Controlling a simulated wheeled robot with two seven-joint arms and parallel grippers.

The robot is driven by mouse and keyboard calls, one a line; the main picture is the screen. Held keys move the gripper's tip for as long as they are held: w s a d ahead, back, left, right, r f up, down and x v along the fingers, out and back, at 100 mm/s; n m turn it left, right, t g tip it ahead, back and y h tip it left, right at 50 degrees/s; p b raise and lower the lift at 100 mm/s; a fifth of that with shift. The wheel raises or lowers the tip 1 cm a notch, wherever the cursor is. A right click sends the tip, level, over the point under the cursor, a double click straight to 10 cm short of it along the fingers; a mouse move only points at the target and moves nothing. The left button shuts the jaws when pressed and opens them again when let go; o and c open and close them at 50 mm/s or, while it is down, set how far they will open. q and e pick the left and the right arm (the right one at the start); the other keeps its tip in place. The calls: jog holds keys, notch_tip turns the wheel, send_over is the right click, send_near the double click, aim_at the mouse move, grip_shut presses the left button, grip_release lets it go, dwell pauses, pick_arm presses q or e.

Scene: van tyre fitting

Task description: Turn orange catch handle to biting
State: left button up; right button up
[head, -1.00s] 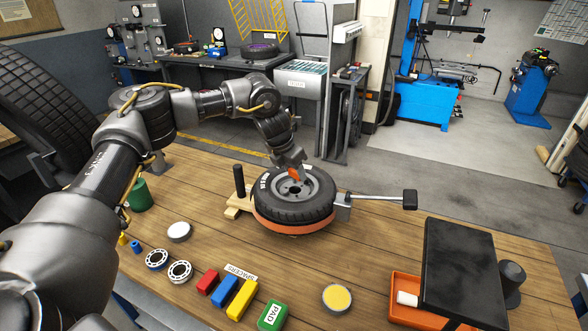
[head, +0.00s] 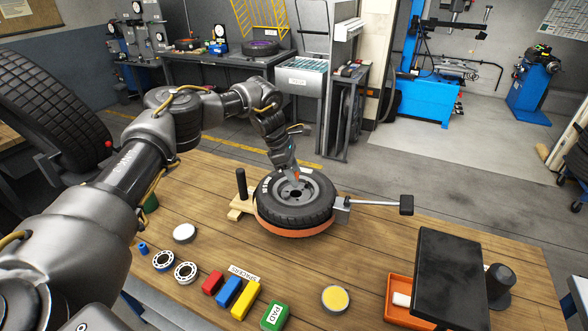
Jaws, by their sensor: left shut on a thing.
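A small black tyre on a grey rim (head: 279,214) lies flat on an orange round base on the wooden bench. The orange catch handle (head: 296,176) shows as a small orange piece at the rim, partly hidden by my gripper. My left gripper (head: 295,178) reaches down over the wheel from behind and is shut on the orange handle. The exact angle of the handle is too small to tell. A lever with a black end (head: 406,205) sticks out to the right of the base. My right gripper is not in view.
Spacer blocks in red, blue and yellow (head: 246,299), a green pad (head: 275,315), ring bearings (head: 186,272) and a yellow-topped disc (head: 335,299) lie in front. An orange tray (head: 398,313) with a black panel (head: 452,275) stands at front right. A black post (head: 241,184) stands left of the wheel.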

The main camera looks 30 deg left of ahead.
pick_arm(q)
jog(key=shift+w+m+g+p, duration=0.1)
jog(key=shift+m+g+p, duration=0.45)
jog(key=shift+m, duration=0.55)
jog(key=o, duration=1)
jog(key=shift+a+r, duration=0.25)
jog(key=shift+r, duration=0.25)
jog(key=b+v, duration=0.1)
jog(key=v, duration=0.8)
jog(key=shift+r+b, duration=0.3)
jog(key=shift+b, duration=0.1)
